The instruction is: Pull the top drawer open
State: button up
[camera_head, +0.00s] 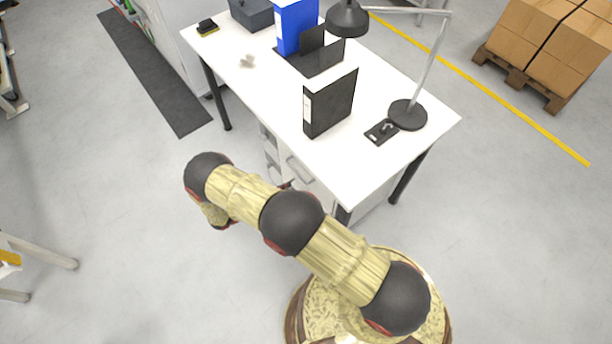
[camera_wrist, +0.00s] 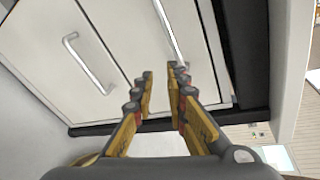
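The white drawer unit (camera_head: 322,192) stands under the desk, partly hidden by my arm in the head view. In the wrist view, the top drawer (camera_wrist: 205,60) lies beside the dark desk frame, and its front looks flush with the drawer beside it. Its silver bar handle (camera_wrist: 168,28) runs down toward my fingertips. My gripper (camera_wrist: 164,74) is open with a narrow, empty gap between its fingers. The handle's lower end is close to the right fingertip; I cannot tell whether they touch. In the head view, my gripper is mostly hidden behind my arm.
A second drawer handle (camera_wrist: 90,62) is left of my fingers. The white desk (camera_head: 385,75) overhangs the unit and carries a black binder (camera_head: 330,103), a blue binder (camera_head: 295,25) and a lamp (camera_head: 408,114). A dark desk leg (camera_head: 405,178) stands nearby. Floor left of my arm is clear.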

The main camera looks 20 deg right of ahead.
aim_at(296, 172)
jog(key=w+d+n, duration=0.1)
jog(key=d, duration=0.1)
jog(key=w+d+n+t+b, duration=0.1)
jog(key=w+d+n, duration=0.1)
jog(key=w+d+r+n, duration=0.1)
jog(key=w+d+n, duration=0.1)
jog(key=d, duration=0.1)
jog(key=shift+w+h, duration=0.2)
jog(key=shift+h, duration=0.1)
jog(key=shift+c, duration=0.5)
grip_shut()
jog(key=shift+a+b, duration=0.15)
jog(key=shift+b, duration=0.15)
